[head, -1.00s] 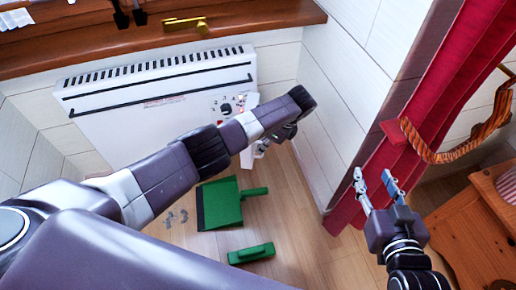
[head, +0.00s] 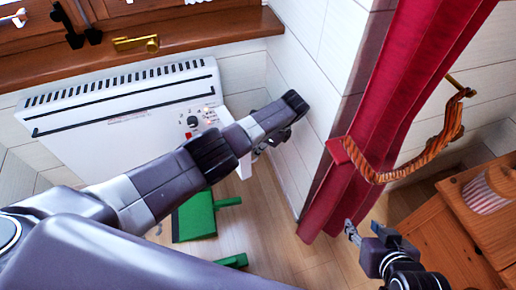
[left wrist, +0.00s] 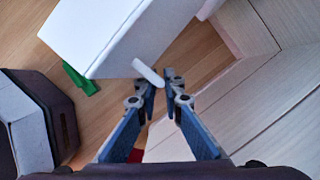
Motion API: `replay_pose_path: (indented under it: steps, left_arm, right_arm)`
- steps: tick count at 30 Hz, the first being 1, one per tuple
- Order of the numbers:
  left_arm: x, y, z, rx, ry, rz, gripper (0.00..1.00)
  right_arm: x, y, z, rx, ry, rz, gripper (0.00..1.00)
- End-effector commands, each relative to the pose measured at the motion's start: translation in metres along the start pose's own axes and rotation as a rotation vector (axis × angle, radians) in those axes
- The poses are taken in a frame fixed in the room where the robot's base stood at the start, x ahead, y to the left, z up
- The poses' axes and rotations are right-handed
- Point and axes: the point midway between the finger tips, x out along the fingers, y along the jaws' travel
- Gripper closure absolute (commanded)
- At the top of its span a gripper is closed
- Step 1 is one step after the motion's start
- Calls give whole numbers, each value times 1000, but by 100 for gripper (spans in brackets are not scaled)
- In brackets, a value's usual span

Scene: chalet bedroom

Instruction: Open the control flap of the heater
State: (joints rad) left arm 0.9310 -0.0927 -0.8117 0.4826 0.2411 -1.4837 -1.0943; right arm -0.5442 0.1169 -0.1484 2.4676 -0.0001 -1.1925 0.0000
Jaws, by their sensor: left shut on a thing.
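The white heater (head: 110,130) stands against the wall under the sill. Its control area, with a dark knob (head: 192,121) and small lights, is exposed at its upper right. My left gripper (left wrist: 162,80) is shut on a small white tab (left wrist: 147,71) close beside a large white body in the left wrist view. The tab seems to belong to the flap, but the join is hard to make out. In the head view my left arm covers the heater's lower right and hides most of the flap. My right gripper (head: 365,233) is away from the heater, near the curtain, seemingly open and empty.
A green dustpan (head: 195,218) and a green brush (head: 232,261) lie on the floor below my left arm. A red curtain (head: 385,100) with an orange tieback hangs at right. Wooden furniture (head: 450,225) stands at the far right. The panelled wall is close to my left gripper.

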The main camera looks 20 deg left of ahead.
Motion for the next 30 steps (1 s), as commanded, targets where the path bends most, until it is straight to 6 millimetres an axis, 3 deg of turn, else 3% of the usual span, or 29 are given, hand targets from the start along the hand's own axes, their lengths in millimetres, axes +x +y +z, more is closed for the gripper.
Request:
replay_pose_path:
  steps: [1, 18, 19, 23, 30]
  left_arm:
    - [-1, -4, 7, -2, -10, -8, 100]
    - [0, -5, 9, -3, -13, -8, 100]
    - [0, -5, 9, -3, -13, -8, 90]
    - [0, -4, 9, -4, -14, -7, 76]
    - [0, -3, 7, -3, -13, -5, 76]
  right_arm:
    - [-1, 0, 2, 0, -8, 0, 60]
    - [-1, 0, 6, 1, -24, 1, 60]
    - [-2, 0, 6, 1, -24, 1, 60]
    - [-2, 0, 6, 0, -24, 1, 60]
    - [-1, 0, 6, 0, -24, 1, 60]
